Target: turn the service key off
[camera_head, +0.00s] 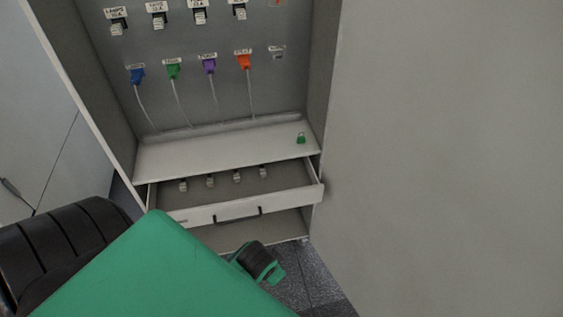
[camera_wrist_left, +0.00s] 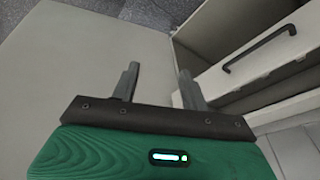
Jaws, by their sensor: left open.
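I cannot pick out the service key for certain. A small green item (camera_head: 300,138) stands at the right end of the cabinet's shelf (camera_head: 215,152); it is too small to tell if it is a key. My left arm crosses the lower left of the head view, where its fingertips do not show. In the left wrist view my left gripper (camera_wrist_left: 158,72) is open, with nothing between its two fingers. The drawer front is to its right, apart from the fingers. My right gripper is not in view.
The cabinet drawer (camera_head: 290,200) is pulled out and holds several small grey pieces. Its black handle (camera_wrist_left: 258,50) shows in the wrist view. Blue (camera_head: 137,75), green (camera_head: 173,71), purple (camera_head: 209,66) and orange (camera_head: 244,62) plugs with cables hang above. A large pale panel (camera_head: 450,150) fills the right.

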